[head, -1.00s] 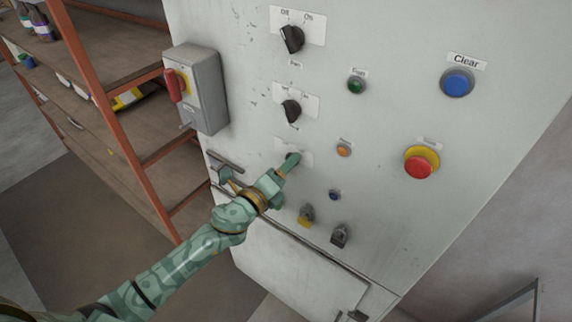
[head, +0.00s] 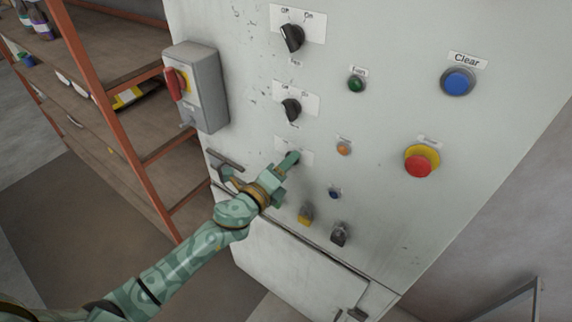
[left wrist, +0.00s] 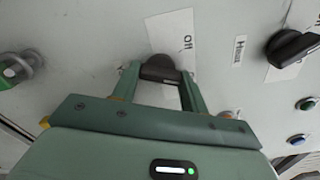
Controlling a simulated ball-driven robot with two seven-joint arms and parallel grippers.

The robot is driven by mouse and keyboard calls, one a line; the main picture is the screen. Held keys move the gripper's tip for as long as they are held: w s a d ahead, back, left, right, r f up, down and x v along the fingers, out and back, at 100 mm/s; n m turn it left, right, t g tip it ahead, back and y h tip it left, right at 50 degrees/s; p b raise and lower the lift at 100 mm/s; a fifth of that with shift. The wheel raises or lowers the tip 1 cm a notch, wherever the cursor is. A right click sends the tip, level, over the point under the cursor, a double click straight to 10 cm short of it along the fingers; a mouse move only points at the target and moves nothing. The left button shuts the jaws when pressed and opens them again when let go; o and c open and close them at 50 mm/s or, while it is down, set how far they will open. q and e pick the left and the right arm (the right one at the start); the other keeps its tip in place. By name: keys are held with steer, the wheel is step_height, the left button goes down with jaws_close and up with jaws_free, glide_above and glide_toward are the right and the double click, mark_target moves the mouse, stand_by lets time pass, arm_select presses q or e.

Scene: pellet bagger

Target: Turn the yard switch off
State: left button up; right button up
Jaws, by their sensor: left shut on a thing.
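My left gripper (head: 288,163) is at the lowest of three black rotary switches in a column on the pale panel (head: 390,220). In the left wrist view its two fingers (left wrist: 160,82) are shut on the black knob (left wrist: 160,67). A white plate (left wrist: 180,30) behind the knob shows the word "Off"; the rest of the plate is partly hidden by the knob and fingers. In the head view the gripper mostly hides this knob. I cannot read a yard label. My right gripper is not in view.
The upper switch (head: 291,38) and middle switch (head: 291,109) are above. A red-handled grey box (head: 205,90) is at left, beside an orange-framed shelf (head: 105,110). Red (head: 419,166), blue (head: 458,82) and green (head: 356,84) buttons are to the right.

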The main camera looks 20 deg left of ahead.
arm_select(q)
steer(key=n+p, duration=0.3)
steer(key=n, duration=0.7)
steer(key=shift+r+n, duration=0.1)
steer(key=shift+n, duration=0.3)
steer(key=shift+p, duration=0.3)
steer(key=o, duration=1)
steer(key=b+v, duration=0.2)
steer(key=v, duration=1.4)
steer(key=shift+s, duration=0.15)
